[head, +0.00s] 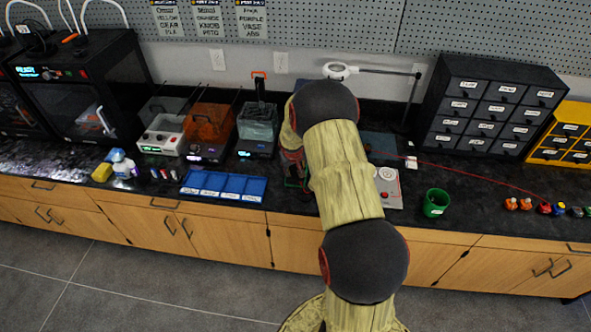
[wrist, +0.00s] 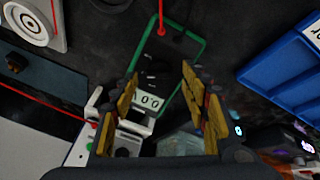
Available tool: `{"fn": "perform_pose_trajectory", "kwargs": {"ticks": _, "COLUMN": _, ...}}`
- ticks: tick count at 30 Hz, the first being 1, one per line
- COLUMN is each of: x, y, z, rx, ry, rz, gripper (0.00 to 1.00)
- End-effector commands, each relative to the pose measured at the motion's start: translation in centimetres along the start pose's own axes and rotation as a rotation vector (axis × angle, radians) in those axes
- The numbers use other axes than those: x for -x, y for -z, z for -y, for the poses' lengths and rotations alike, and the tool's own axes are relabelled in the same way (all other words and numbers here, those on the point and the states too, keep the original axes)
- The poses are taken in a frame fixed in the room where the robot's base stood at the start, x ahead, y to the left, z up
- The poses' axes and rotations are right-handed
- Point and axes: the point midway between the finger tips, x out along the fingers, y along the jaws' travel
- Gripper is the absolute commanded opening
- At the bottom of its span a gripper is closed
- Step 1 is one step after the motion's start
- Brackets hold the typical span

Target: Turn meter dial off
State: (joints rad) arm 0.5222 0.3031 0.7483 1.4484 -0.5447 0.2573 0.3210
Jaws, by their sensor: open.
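The meter (wrist: 185,58) has a green rim, a dark face and a light display reading what looks like 00. It lies between my fingers in the wrist view. Its dark dial (wrist: 158,67) is dim, and its pointer setting cannot be made out. A red line and red bead cross the meter's far end in that view. My gripper (wrist: 160,75) is open and empty, with one yellow finger on each side over the meter. Contact cannot be told. In the head view the meter (head: 296,180) is mostly hidden by my arm.
A blue tray (head: 222,196) is left of the meter, and a grey-white device with a red button (head: 385,195) is right. A green cup (head: 436,203) stands farther right. A white device (wrist: 86,148) is near the left finger in the wrist view.

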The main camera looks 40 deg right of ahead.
Motion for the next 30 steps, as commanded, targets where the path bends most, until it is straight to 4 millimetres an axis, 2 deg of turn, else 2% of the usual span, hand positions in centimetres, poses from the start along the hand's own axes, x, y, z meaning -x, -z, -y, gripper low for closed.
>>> {"fn": "perform_pose_trajectory", "kwargs": {"ticks": 4, "x": -1.24, "y": 0.01, "z": -0.01, "rx": 0.0, "ry": 0.0, "rz": -0.001, "gripper": 0.46}}
{"fn": "perform_pose_trajectory", "kwargs": {"ticks": 14, "x": -1.46, "y": 0.07, "z": -0.05, "rx": 0.0, "ry": 0.0, "rz": -0.001, "gripper": 0.45}}
{"fn": "perform_pose_trajectory", "kwargs": {"ticks": 30, "x": -1.45, "y": 0.04, "z": -0.03, "rx": 0.0, "ry": 0.0, "rz": -0.001, "gripper": 0.15}}
